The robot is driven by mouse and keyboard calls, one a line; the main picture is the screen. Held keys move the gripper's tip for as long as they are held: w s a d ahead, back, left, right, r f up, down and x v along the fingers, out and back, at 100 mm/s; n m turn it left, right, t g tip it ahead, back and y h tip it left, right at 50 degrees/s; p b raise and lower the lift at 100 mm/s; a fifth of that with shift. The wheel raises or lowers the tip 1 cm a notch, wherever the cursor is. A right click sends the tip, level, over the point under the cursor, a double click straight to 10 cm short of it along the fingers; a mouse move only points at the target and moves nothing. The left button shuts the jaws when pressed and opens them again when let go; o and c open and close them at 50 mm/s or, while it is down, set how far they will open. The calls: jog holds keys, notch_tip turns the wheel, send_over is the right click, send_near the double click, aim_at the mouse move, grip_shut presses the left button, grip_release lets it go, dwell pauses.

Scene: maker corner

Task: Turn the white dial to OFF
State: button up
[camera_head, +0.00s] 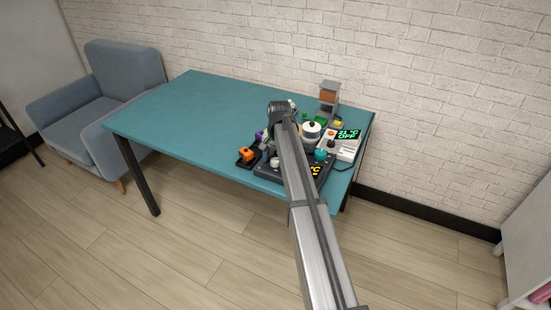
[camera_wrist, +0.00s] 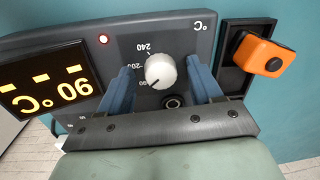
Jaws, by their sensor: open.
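The white dial (camera_wrist: 160,70) sits on the front of a dark grey control unit (camera_wrist: 180,32) in the wrist view. Its dark pointer line faces the lower left, near the bottom of the printed scale. Marks such as 240 and 200 show upside down; I see no readable OFF mark. My gripper (camera_wrist: 159,74) is open, with one blue finger on each side of the dial and a gap to it on both sides. In the head view the unit's orange display (camera_head: 314,171) shows beside my arm, which hides much of the unit.
A white meter (camera_head: 344,146) reading OFF stands behind. The teal table (camera_head: 180,110) is clear at left.

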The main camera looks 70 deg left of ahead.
jog(key=c, duration=1.1)
jog(key=shift+o, duration=0.2)
jog(key=shift+n, duration=0.3)
jog(key=n, duration=0.4)
jog(key=shift+w, duration=0.1)
jog(key=n, duration=0.5)
jog(key=shift+h, duration=0.3)
jog(key=shift+n, duration=0.3)
